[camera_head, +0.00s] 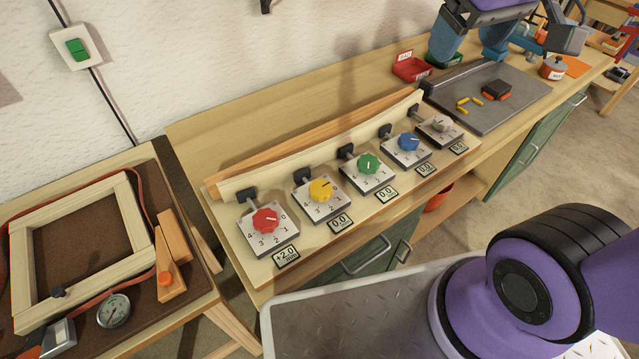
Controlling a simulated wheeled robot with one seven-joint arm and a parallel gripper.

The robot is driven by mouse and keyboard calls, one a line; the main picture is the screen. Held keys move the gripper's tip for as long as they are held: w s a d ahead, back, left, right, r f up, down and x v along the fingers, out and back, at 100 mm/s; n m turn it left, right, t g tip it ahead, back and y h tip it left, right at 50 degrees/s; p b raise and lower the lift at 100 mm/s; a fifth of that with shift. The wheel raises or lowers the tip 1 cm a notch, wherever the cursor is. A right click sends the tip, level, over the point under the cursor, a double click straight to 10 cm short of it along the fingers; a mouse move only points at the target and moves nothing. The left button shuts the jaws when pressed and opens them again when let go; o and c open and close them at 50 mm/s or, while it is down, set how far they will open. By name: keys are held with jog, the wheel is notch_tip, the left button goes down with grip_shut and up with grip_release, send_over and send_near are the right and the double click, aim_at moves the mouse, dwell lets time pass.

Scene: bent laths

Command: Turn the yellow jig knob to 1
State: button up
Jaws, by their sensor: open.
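The yellow jig knob (320,190) sits on a pale square dial plate, second from the left in a row of several knobs on the bench. Its dial is marked 0 to 4, and its pale pointer line appears to aim right, near the 0. The small display (340,223) in front of it reads 0.0. My gripper (471,56) is at the top right, its two blue fingers apart and empty. It is far from the yellow knob, above the back of the bench. My purple arm (530,290) fills the lower right.
A red knob (265,221) stands left of the yellow one, its display (287,256) reading +2.0. Green (368,164), blue (408,142) and grey (439,124) knobs stand right. A wooden lath (300,158) runs behind. A wooden frame (135,215) lies on the left table.

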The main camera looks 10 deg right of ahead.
jog(key=w+a+f+n+g, duration=0.2)
jog(key=w+a+f+n, duration=0.1)
jog(key=w+a+f, duration=0.15)
jog(key=n+g+h, duration=0.2)
jog(key=n+h, duration=0.1)
jog(key=n, duration=0.2)
send_over(321, 187)
jog(key=w+d, duration=0.1)
jog(key=w, duration=0.1)
notch_tip(321, 187, down, 13)
jog(key=a+f+n+g+h, duration=0.1)
jog(key=a+f+n, duration=0.2)
jog(key=a+f, duration=0.35)
jog(key=x, duration=0.8)
jog(key=d+x, duration=0.1)
jog(key=x, duration=0.3)
jog(key=shift+s+d, duration=0.1)
jog(key=shift+s, duration=0.05)
jog(key=c, duration=0.9)
